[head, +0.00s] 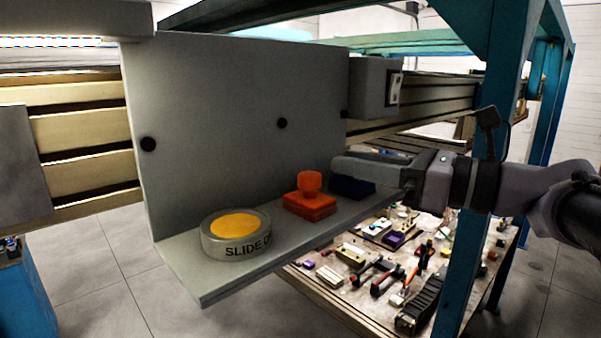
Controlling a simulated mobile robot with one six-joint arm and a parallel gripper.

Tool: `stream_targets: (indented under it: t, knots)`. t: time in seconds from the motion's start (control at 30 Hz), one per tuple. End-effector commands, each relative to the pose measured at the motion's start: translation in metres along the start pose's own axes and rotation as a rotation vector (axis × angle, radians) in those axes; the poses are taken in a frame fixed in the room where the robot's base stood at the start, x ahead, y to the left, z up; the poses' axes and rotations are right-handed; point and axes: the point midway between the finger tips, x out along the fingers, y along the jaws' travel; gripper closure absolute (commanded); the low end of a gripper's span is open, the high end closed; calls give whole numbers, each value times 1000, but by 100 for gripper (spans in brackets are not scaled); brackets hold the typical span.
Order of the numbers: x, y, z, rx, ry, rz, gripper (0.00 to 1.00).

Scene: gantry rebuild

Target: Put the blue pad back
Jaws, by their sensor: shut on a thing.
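The dark blue pad (352,188) is at the right end of the grey shelf (215,282), close to the upright back plate. My gripper (345,168) reaches in from the right and is shut on the blue pad. Its pale fingers cover the pad's upper part. I cannot tell whether the pad touches the shelf or is held just above it. An orange block with a rounded orange knob (309,184) sits to the left of the pad, a small gap away.
A round grey tin with a yellow top (234,224), lettered "SLIDE O…", stands at the shelf's left. The grey back plate (230,110) rises behind. A blue post (488,150) stands near my arm. Below is a cluttered workbench (345,312) with tools.

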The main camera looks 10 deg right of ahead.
Motion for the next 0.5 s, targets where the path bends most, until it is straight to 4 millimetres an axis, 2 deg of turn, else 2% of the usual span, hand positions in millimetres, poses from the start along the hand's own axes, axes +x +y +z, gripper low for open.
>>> stream_targets:
  t: [0.23, 0.27, 0.3, 0.37, 0.5]
  knots:
    - [0, 0, -1, 0, 0, 0, 100]
    - [0, 0, 0, 0, 0, 0, 68]
    - [0, 0, 1, 0, 0, 0, 61]
    - [0, 0, 1, 0, 0, 0, 53]
    - [0, 0, 1, 0, 0, 0, 53]
